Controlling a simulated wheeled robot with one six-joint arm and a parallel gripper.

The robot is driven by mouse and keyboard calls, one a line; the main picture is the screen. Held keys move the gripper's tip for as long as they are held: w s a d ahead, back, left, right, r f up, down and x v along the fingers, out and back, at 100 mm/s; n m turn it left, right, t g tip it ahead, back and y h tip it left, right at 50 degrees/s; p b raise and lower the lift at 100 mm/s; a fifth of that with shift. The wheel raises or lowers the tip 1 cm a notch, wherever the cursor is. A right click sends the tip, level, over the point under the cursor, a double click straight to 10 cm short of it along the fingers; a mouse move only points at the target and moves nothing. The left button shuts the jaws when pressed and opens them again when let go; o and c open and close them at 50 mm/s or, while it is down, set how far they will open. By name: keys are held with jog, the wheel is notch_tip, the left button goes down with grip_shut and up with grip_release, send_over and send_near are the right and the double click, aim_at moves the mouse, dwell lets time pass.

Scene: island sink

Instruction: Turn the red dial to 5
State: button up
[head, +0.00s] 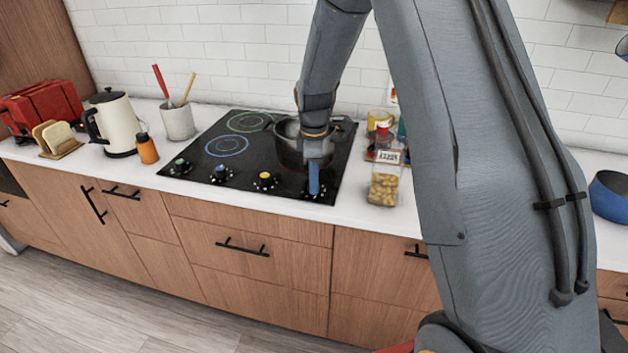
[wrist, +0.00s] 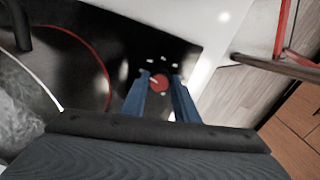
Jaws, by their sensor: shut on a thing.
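The red dial (wrist: 159,82) sits on the black cooktop (head: 240,168) near its front edge, with small white marks around it. In the wrist view my gripper (wrist: 160,80) has one blue finger on each side of the dial and is shut on it. In the head view my gripper (head: 314,192) points down at the front right of the cooktop and hides the dial. The dial's white pointer line shows, but I cannot read the number it points to.
A pot (head: 288,150) stands on the cooktop just behind my gripper. Yellow (head: 264,180), blue (head: 221,174) and green (head: 180,166) dials are to the left. A jar (head: 383,186) stands close on the right. The front counter edge is clear.

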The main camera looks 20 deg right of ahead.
jog(key=m, duration=0.4)
jog(key=shift+m, duration=0.3)
jog(key=m+b, duration=0.1)
jog(key=m, duration=0.3)
jog(key=shift+a+m, duration=0.1)
jog(key=shift+m, duration=0.2)
jog(key=m, duration=0.4)
jog(key=shift+w+m, duration=0.1)
jog(key=shift+m, duration=0.2)
jog(key=m+b, duration=0.1)
jog(key=m, duration=0.3)
jog(key=shift+m+g, duration=0.3)
jog(key=m, duration=0.9)
jog(key=shift+w+r, duration=0.1)
jog(key=m, duration=0.4)
jog(key=shift+m, duration=2.8)
